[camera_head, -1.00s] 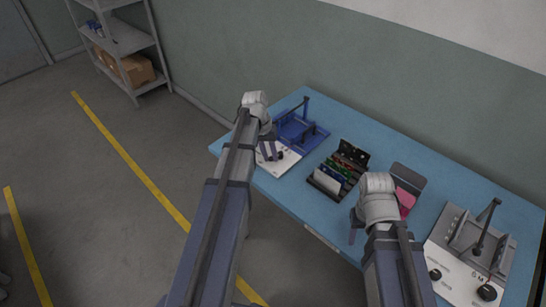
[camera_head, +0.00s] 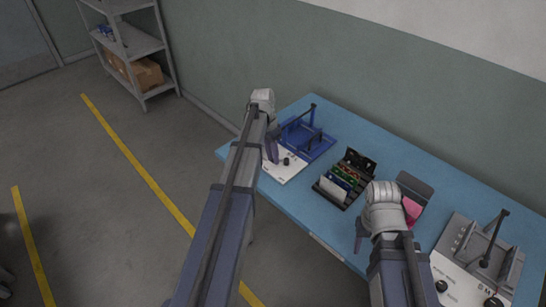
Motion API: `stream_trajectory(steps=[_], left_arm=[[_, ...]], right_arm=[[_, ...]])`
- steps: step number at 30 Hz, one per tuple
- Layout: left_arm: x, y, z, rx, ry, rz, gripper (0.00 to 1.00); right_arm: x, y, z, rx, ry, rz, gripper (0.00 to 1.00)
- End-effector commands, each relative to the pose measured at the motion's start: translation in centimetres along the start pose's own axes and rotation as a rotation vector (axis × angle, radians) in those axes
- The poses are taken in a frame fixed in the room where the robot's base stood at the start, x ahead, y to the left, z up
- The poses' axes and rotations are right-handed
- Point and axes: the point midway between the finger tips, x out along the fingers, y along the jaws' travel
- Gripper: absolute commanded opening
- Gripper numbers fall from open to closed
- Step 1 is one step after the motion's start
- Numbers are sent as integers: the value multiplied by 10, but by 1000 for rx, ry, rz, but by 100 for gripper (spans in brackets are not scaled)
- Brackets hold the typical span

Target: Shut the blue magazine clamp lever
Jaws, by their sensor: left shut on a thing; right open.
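The blue magazine clamp (camera_head: 322,146) stands on a white base plate (camera_head: 285,170) at the far left part of the table. Its dark lever (camera_head: 312,115) stands upright above the blue body. My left gripper (camera_head: 272,150) is at the left side of the blue clamp, pointing down over the white base. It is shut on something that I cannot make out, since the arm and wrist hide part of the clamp. My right gripper (camera_head: 361,236) is open and empty above the table's front edge, well away from the blue clamp.
A black box with several coloured cards (camera_head: 340,189) stands mid-table. Right of it is a grey holder (camera_head: 418,184) with a pink item (camera_head: 412,210), partly behind my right wrist. A grey clamp fixture (camera_head: 470,245) with an upright lever stands at the right. The wall is behind the table (camera_head: 440,165).

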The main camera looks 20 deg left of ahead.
Motion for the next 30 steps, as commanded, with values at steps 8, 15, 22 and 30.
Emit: stream_trajectory(steps=[8,15,22,30], left_arm=[[0,-1,-1,9,-2,-1,0],[0,-1,-1,9,-1,-1,32],[0,-1,0,8,-1,-1,56],[-1,0,0,8,-1,-1,56]], right_arm=[[0,0,0,0,0,0,50],[0,0,0,0,0,0,50],[0,0,0,0,0,0,50],[-1,0,0,0,0,0,50]])
